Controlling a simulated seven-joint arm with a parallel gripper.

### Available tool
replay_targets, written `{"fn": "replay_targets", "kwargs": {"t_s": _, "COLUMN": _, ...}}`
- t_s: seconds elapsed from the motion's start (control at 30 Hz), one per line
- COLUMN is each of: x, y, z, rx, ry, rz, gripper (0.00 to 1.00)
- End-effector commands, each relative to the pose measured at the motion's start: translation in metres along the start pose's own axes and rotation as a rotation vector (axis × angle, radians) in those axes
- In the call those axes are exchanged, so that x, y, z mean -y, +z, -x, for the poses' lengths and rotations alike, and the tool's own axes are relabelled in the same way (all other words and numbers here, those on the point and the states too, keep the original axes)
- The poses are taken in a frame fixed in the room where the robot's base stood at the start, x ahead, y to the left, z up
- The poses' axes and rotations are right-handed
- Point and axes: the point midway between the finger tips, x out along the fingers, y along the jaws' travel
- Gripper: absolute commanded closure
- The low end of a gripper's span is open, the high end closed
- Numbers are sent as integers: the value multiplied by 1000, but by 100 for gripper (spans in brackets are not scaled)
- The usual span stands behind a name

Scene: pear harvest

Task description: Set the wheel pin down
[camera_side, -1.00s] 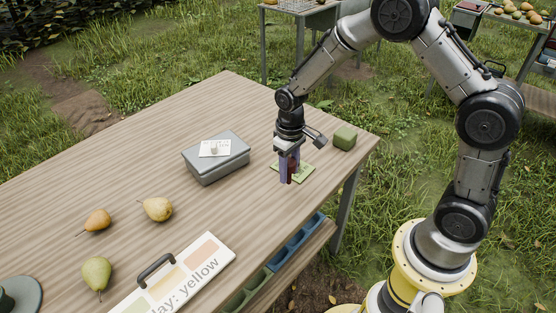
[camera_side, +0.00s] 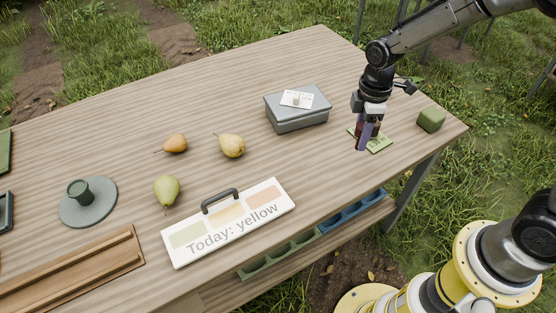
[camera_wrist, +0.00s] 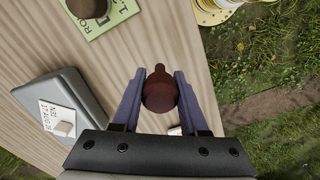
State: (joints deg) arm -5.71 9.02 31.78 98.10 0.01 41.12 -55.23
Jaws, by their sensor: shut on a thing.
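My gripper (camera_wrist: 160,92) is shut on a dark red-brown, bottle-like piece, which I take to be the wheel pin (camera_wrist: 160,90). It sits between the two purple fingers, with its narrow end pointing up in the wrist view. In the side view my gripper (camera_side: 366,140) points down at the right end of the table, beside a green card (camera_side: 381,145). A dark red part of the pin shows beside the near finger. The fingers partly hide it, and I cannot tell whether it touches the table.
A brown round thing (camera_wrist: 88,8) stands on the green card. A grey box (camera_side: 298,118) with a paper label lies to the left, and a green block (camera_side: 431,119) to the right. Pears, a "Today: yellow" sign (camera_side: 190,254) and a grey-green disc (camera_side: 103,208) lie further left.

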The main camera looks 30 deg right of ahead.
Motion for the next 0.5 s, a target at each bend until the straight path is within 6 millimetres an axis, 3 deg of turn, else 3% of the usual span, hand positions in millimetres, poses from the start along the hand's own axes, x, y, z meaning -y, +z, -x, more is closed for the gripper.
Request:
{"fn": "replay_targets", "kwargs": {"t_s": 0.23, "x": 34, "y": -52, "z": 40, "rx": -2, "ry": 4, "rz": 548, "gripper": 100}}
{"fn": "replay_targets", "kwargs": {"t_s": 0.4, "x": 55, "y": -82, "z": 58, "rx": -1, "ry": 2, "rz": 678, "gripper": 100}}
{"fn": "replay_targets", "kwargs": {"t_s": 0.5, "x": 62, "y": -89, "z": 60, "rx": 0, "ry": 0, "rz": 700, "gripper": 100}}
